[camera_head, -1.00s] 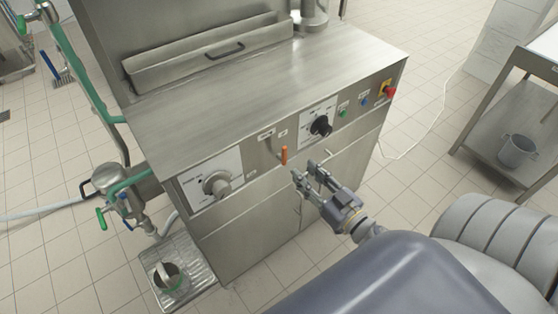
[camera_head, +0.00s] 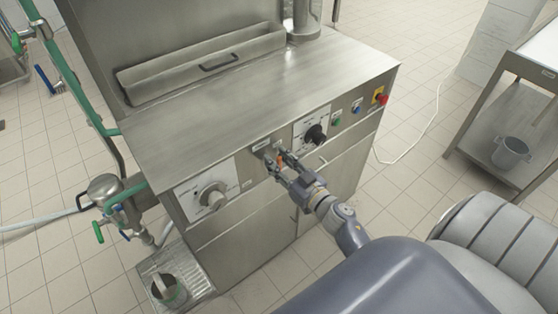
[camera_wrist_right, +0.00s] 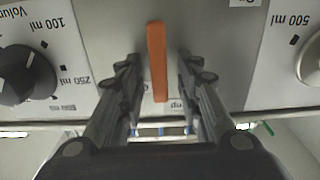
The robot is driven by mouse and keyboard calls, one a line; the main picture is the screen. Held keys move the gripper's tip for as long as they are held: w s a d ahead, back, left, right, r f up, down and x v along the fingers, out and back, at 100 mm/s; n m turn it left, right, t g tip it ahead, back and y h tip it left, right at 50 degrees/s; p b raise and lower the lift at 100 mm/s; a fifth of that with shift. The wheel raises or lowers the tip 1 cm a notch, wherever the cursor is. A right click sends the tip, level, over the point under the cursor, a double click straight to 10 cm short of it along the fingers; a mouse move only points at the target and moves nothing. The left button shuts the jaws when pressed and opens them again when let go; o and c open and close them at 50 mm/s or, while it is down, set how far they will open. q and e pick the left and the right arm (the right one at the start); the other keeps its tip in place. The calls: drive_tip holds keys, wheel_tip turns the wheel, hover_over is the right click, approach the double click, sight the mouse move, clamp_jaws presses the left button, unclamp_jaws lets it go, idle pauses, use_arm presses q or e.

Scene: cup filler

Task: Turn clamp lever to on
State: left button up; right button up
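The clamp lever (camera_wrist_right: 157,62) has an orange handle and sits on the front panel of the steel machine. In the head view the lever (camera_head: 280,160) is partly hidden by my right gripper (camera_head: 276,160), which is at the panel. In the right wrist view my right gripper (camera_wrist_right: 160,75) is open, with one finger on each side of the orange handle and a gap visible on both sides. A label below the handle is partly covered by it. My left gripper is not in view.
A black dial (camera_head: 315,134) is just right of the lever, and a grey dial (camera_head: 213,195) is farther left. Green and blue buttons and a red emergency knob (camera_head: 382,99) are at the panel's right end. A steel side table (camera_head: 520,80) stands at the right.

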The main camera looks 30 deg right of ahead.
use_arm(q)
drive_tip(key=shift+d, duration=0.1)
use_arm(e)
drive_tip(key=shift+c, duration=0.4)
clamp_jaws()
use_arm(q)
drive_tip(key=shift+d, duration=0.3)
